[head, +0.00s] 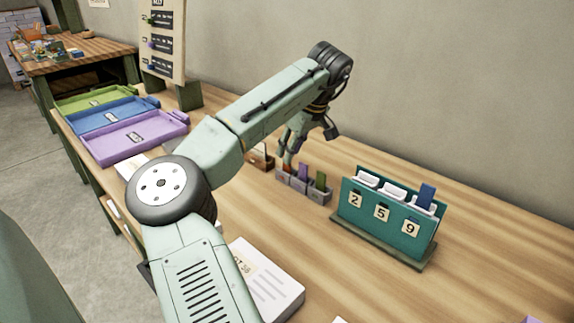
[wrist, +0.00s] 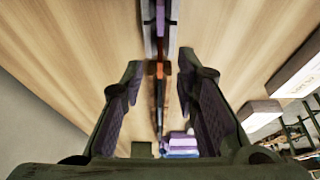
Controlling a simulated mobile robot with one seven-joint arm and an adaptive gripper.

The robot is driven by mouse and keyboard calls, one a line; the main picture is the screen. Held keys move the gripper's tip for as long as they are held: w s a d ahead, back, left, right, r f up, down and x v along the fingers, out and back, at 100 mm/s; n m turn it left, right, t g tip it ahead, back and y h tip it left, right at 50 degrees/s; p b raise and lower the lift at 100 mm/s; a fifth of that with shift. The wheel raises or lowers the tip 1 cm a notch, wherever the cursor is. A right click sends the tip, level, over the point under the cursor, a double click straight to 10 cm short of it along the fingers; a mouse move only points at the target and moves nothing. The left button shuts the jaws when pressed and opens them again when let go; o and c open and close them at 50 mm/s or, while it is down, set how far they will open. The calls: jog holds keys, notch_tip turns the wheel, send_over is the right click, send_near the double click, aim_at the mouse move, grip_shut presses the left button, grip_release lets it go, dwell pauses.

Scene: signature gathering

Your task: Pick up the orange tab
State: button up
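The orange tab (wrist: 160,70) shows in the wrist view between the two fingertips, in a narrow grey holder (head: 318,196). In the head view the tab's spot is at the holder's left end, largely hidden by the fingers. My gripper (wrist: 160,66) is open, with a finger on either side of the tab and clear gaps beside it. In the head view my gripper (head: 288,160) points down just above that end of the holder. A purple tab (head: 303,172) and a green tab (head: 320,181) stand in the other compartments.
A teal rack (head: 388,218) with cards numbered 2, 5 and 9 stands right of the holder. A paper stack (head: 270,285) lies in front. Purple (head: 130,137), blue and green trays are at the left. Bare table lies behind the rack.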

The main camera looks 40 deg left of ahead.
aim_at(287, 167)
jog(key=shift+p+x, duration=0.45)
jog(key=shift+x, duration=1.55)
jog(key=shift+c, duration=0.4)
grip_shut()
